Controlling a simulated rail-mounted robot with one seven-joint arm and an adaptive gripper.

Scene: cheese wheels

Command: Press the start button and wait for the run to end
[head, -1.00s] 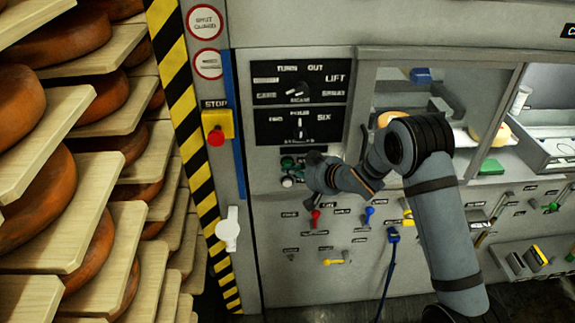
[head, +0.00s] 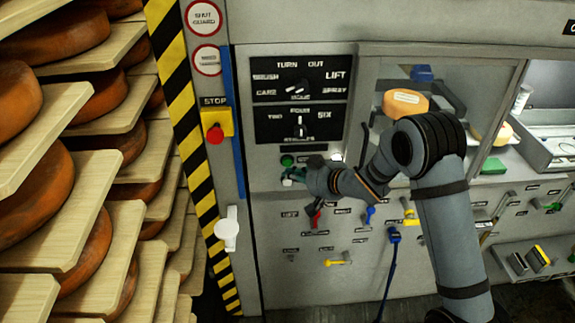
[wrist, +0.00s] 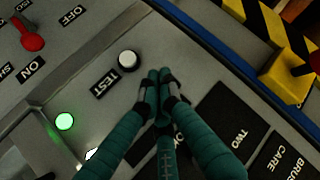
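A grey control panel carries a green round button (head: 287,160) and a white button (head: 287,181) below it. The white button (wrist: 128,61) shows beside the label TEST in the wrist view. My gripper (head: 294,175) is close in front of these buttons, and I cannot tell whether it touches one. Its teal fingers (wrist: 158,78) are together and hold nothing visible; they hide part of the panel. A green lamp (wrist: 64,121) glows, with a bright white light near it. A pale orange cheese (head: 405,103) is behind the machine's window.
Two black dial plates (head: 299,80) are above the buttons. A red stop button (head: 215,137) on a yellow box is at left. Below are a red lever (head: 316,216), a blue lever (head: 370,214) and a yellow lever (head: 338,262). Cheese shelves (head: 100,175) fill the left side.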

